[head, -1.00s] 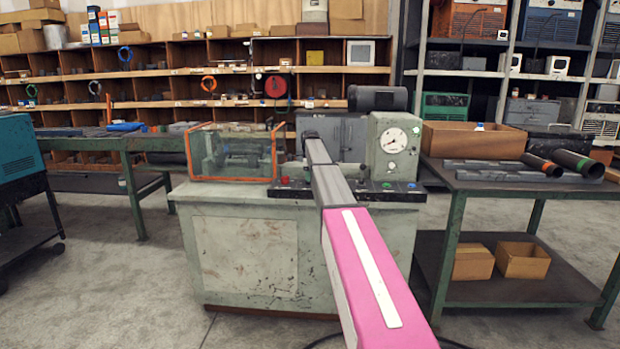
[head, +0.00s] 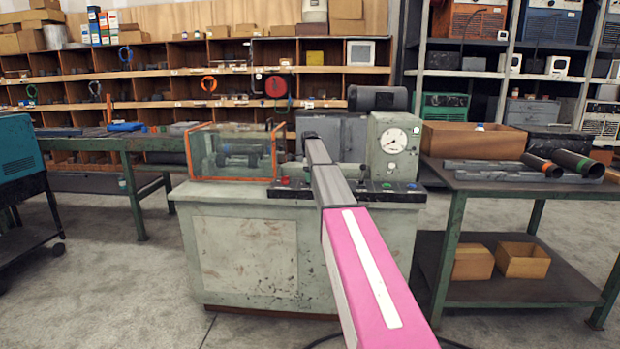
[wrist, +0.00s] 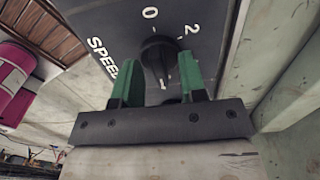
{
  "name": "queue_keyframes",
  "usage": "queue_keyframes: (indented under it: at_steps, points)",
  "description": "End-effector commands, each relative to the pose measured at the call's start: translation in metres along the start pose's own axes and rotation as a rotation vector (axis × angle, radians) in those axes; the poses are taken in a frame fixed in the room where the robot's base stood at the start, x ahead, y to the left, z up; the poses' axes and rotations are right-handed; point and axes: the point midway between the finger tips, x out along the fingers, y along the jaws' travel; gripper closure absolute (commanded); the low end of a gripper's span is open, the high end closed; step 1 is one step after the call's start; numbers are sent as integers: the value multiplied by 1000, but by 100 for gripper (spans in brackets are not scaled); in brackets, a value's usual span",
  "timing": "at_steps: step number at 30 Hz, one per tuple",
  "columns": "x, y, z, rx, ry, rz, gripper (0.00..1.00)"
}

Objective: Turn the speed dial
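The speed dial (wrist: 157,50) is a round black knob on a dark panel (wrist: 95,20) marked "SPEED", with "0" and "2" beside it, in the wrist view. A small pale mark shows on the knob's lower side. My gripper (wrist: 160,88) has two green fingers, spread apart, one on each side of the knob's lower part. I cannot tell whether either finger touches it. In the head view, my arm reaches over the pale green machine (head: 250,245) and hides the dial and the fingers.
A guard box with an orange frame (head: 230,181) stands left of my arm on the machine. A gauge (head: 393,140) and several buttons are to the right. Green tables stand on both sides; the right one (head: 480,183) holds pipes. Grey floor lies open at the left.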

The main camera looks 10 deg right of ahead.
Motion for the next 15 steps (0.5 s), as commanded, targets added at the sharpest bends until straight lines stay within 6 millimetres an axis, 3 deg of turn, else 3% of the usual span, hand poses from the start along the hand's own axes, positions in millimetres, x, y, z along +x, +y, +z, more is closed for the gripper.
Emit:
queue_keyframes:
  at_steps: [5,15]
  points:
    - [-17,0,0,0,0,-1,62]
    - [-79,-1,0,0,0,-2,62]
